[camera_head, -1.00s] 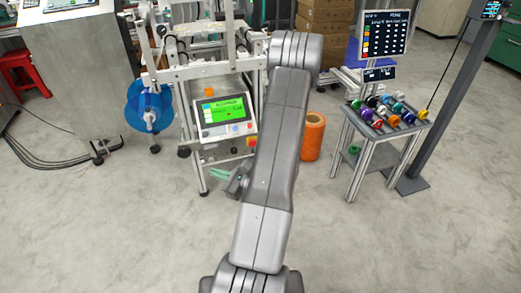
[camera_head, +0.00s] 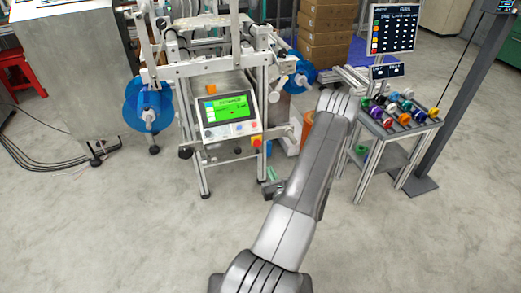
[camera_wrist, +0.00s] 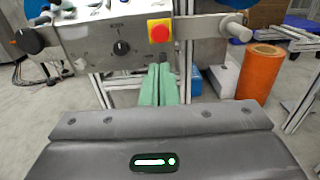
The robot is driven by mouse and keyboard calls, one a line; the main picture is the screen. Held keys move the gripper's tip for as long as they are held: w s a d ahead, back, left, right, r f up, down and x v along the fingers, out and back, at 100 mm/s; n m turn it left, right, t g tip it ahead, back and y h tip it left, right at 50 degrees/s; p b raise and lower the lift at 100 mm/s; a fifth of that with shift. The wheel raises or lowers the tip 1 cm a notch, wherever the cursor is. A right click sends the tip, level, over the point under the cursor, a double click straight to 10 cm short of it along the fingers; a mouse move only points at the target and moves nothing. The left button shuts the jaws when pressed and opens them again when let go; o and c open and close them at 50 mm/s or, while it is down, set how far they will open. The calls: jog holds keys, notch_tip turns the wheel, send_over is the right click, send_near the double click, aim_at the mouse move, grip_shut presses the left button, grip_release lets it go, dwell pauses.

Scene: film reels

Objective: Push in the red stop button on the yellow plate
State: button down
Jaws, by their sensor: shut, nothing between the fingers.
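The red stop button (camera_wrist: 159,33) sits on a small yellow plate (camera_wrist: 151,22) on the front of the machine, in the upper middle of the wrist view. My gripper (camera_wrist: 160,68) has green fingers that are shut and empty. In the wrist view its fingertips lie just below the button in the picture; the gap in depth is hard to judge. In the head view the fingers (camera_head: 271,172) show below and right of the plate.
A control panel with a green screen (camera_head: 226,110) is left of the plate. A black knob (camera_wrist: 121,47) is left of the button. An orange roll (camera_wrist: 259,75) stands at the right. A spool rack (camera_head: 400,116) is further right. Open floor lies in front.

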aim_at(258, 144)
jog(key=b+x, duration=0.2)
jog(key=x, duration=1.2)
